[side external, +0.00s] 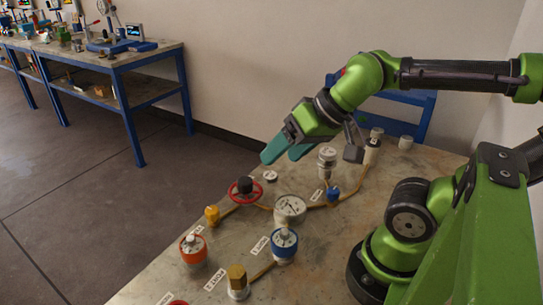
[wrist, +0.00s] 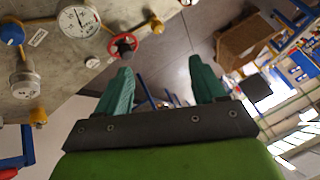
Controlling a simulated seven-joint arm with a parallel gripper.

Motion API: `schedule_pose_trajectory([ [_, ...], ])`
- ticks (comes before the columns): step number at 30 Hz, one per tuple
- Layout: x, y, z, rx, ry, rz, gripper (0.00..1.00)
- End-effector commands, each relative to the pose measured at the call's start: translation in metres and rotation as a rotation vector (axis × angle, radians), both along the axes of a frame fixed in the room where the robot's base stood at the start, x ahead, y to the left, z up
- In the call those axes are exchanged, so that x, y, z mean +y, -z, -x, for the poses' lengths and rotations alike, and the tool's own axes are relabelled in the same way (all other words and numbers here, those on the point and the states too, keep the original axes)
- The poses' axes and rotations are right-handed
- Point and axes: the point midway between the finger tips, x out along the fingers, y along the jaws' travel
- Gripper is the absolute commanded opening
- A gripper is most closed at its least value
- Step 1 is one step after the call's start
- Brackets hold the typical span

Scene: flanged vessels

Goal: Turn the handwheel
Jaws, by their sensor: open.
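The handwheel (side external: 245,190) is a small red wheel with a dark hub, mounted near the table's left edge in the side view. In the wrist view the handwheel (wrist: 123,46) shows above the left finger, outside the space between the fingers. My gripper (side external: 284,155) has two teal fingers and is held above the table, up and to the right of the handwheel in the side view. In the wrist view my gripper (wrist: 160,80) has its fingers spread apart with nothing between them. It does not touch the handwheel.
A pressure gauge (side external: 290,208), an orange-topped fitting (side external: 193,247), a blue-topped fitting (side external: 284,244), a brass hex fitting (side external: 237,280) and a yellow fitting (side external: 212,215) stand around the handwheel. Thin pipes link several. A blue-framed workbench (side external: 130,75) stands farther back.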

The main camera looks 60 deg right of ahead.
Motion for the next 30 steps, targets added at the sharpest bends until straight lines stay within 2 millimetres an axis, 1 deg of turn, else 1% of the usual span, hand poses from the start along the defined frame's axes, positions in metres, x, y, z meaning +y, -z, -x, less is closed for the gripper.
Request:
schedule_pose_trajectory([
  [16,0.001,0.000,0.000,0.002,-0.002,-0.001,0.69],
  [20,0.002,0.011,-0.005,0.053,-0.009,-0.007,0.69],
  [23,-0.002,0.014,-0.023,0.116,-0.004,-0.015,0.69],
  [26,-0.010,0.018,-0.050,0.211,0.016,-0.022,0.69],
  [30,-0.028,0.026,-0.091,0.354,0.069,-0.013,0.69],
])
